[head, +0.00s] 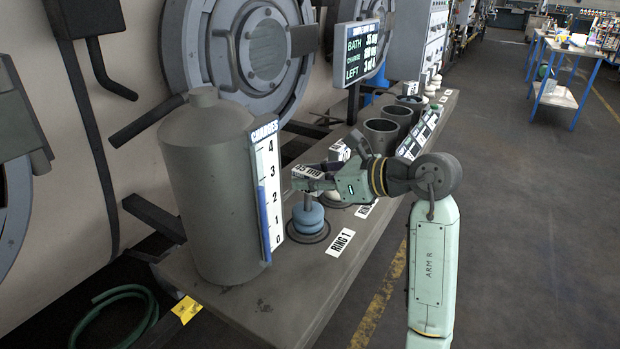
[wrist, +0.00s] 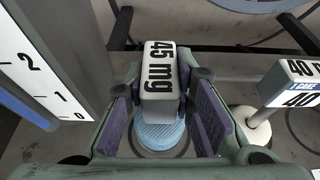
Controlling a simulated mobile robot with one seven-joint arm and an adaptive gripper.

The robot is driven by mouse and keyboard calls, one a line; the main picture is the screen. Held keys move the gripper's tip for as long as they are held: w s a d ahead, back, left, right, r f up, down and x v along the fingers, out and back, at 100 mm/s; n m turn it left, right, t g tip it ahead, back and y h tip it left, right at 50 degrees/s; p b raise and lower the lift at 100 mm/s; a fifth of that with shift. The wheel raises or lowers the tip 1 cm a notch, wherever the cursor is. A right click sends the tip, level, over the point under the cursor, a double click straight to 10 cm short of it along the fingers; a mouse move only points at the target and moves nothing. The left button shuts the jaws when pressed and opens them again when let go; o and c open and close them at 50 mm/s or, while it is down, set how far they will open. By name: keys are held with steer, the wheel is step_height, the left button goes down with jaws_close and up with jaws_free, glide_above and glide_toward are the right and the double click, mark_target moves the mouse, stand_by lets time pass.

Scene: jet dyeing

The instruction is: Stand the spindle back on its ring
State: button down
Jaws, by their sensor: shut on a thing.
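The spindle has a pale block labelled "45 mg" on top and blue discs (head: 307,219) lower down. Its label block (wrist: 160,82) fills the space between the purple finger pads in the wrist view. My gripper (head: 312,184) is shut on the spindle near its top. The spindle looks upright over the dark ring (head: 322,237) beside the "RING 1" label (head: 341,242). The blue discs (wrist: 161,135) lie inside the ring's outline in the wrist view. I cannot tell whether its base touches the ring.
A grey tank (head: 205,190) with a "CHARGES" scale (head: 268,190) stands close at the left. Another spindle, labelled 40 (wrist: 293,90), stands at the right in the wrist view. Dark cups (head: 381,137) stand farther along the bench. The aisle is clear.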

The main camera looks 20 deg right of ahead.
steer(key=c, duration=1.4)
jaws_free()
steer(key=shift+f, duration=0.1)
steer(key=shift+o, duration=0.2)
steer(key=shift+r, duration=0.25)
steer(key=b+v, duration=0.3)
steer(key=v, duration=0.9)
